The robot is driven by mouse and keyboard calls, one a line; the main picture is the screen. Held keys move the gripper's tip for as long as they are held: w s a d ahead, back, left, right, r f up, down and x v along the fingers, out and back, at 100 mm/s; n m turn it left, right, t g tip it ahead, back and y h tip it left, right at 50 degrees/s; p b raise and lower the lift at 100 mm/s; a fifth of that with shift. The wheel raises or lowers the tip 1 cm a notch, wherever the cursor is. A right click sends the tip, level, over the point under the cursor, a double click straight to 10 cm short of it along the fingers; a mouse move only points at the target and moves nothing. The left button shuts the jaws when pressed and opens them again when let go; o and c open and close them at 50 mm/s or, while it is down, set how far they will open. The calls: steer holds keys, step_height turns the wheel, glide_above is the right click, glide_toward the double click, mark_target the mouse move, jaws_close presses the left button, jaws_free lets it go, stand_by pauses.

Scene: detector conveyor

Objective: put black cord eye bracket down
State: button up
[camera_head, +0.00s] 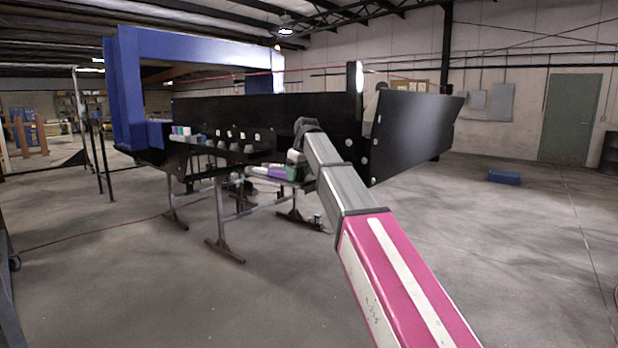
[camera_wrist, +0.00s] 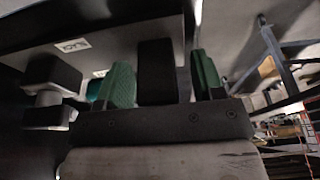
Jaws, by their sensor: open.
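My gripper (camera_wrist: 160,84) shows in the wrist view with its two green fingers apart, so it is open. A black upright block (camera_wrist: 157,66), which looks like the black cord eye bracket, stands between the fingers. Small gaps seem to show beside it, but I cannot tell whether either finger touches it. Its lower end is hidden behind my gripper's dark body. In the head view my arm reaches to the conveyor's near side, and the gripper and bracket are too small and covered to make out.
A black shelf (camera_head: 232,153) with several small items runs along the black conveyor (camera_head: 260,108). Another dark stepped part (camera_wrist: 50,88) is left of my gripper in the wrist view. Metal legs (camera_head: 221,215) stand below. A blue box (camera_head: 504,177) lies on open floor at right.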

jaws_close()
steer(key=shift+r, duration=0.1)
